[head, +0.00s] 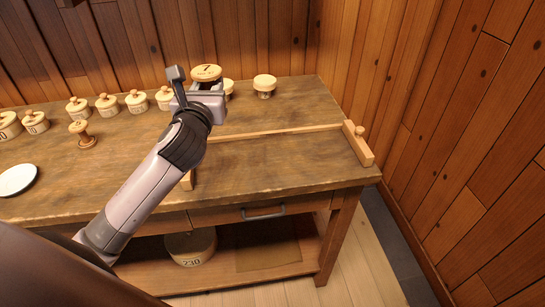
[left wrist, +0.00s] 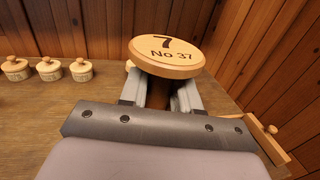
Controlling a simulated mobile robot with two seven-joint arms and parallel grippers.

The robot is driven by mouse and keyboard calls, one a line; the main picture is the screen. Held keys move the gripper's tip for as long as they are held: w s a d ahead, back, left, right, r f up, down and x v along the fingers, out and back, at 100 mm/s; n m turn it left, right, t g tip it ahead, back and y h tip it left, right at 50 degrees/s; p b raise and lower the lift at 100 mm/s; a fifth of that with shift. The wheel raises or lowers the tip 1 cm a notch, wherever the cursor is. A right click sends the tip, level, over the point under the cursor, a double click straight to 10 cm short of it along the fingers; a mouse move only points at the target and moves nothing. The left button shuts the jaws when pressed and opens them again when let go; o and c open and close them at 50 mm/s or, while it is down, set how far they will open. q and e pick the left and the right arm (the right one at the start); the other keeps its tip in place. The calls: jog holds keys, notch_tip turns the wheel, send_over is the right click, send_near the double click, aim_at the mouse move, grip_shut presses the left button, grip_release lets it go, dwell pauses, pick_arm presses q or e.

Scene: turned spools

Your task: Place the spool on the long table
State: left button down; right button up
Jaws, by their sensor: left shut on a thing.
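A wooden spool (head: 206,73) with a round top is held in my left gripper (head: 204,88), over the back part of the long table (head: 120,172). In the left wrist view the spool's top (left wrist: 166,52) reads "7" and "No 37", and my left gripper (left wrist: 172,95) is shut on its darker stem. The spool looks roughly upright. Its lower end is hidden, so I cannot tell whether it touches the table. My right gripper is not in view.
Several lidded pots (head: 107,104) stand along the table's back left. Another spool (head: 82,134) stands in front of them, and a capped piece (head: 264,86) stands to the right of my gripper. A wooden rail (head: 275,132) crosses the tabletop. A white plate (head: 17,179) lies left.

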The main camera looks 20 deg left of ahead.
pick_arm(q)
jog(key=shift+w+a+r, duration=0.3)
jog(key=shift+a+r, duration=0.15)
jog(key=shift+w+a+f, duration=0.1)
jog(key=shift+a+f, duration=0.05)
jog(key=shift+f, duration=0.05)
jog(key=shift+f+b, duration=2.8)
jog(key=shift+f, duration=6.8)
jog(key=shift+f, duration=0.15)
jog(key=c, duration=0.8)
grip_release()
